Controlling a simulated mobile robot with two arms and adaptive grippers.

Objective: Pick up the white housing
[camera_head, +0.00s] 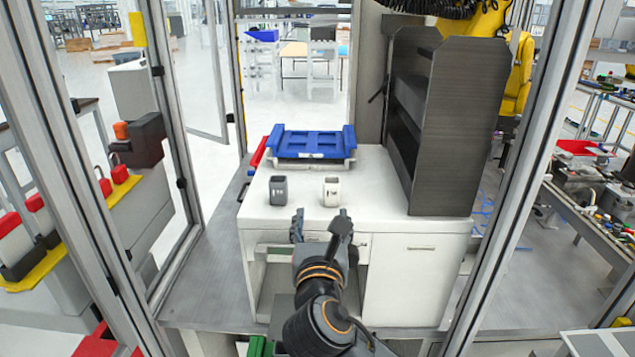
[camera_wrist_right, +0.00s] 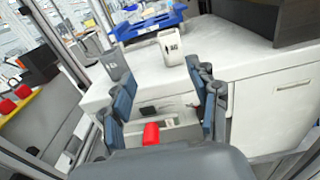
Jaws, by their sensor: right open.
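The white housing (camera_head: 331,192) stands upright on the white cabinet top near its front edge. It also shows in the right wrist view (camera_wrist_right: 173,47), above and between the fingers. A grey housing (camera_head: 278,190) stands to its left, and shows in the wrist view (camera_wrist_right: 115,65). My right gripper (camera_head: 322,222) is open and empty in front of the cabinet's front edge, a little short of the white housing and apart from it. In the wrist view its two fingers (camera_wrist_right: 163,98) are spread wide. My left gripper is not in view.
A blue tray (camera_head: 312,140) lies at the back of the cabinet top (camera_head: 305,215). A tall dark shelf unit (camera_head: 452,130) stands on the right. Metal frame posts border both sides. The cabinet top around the two housings is clear.

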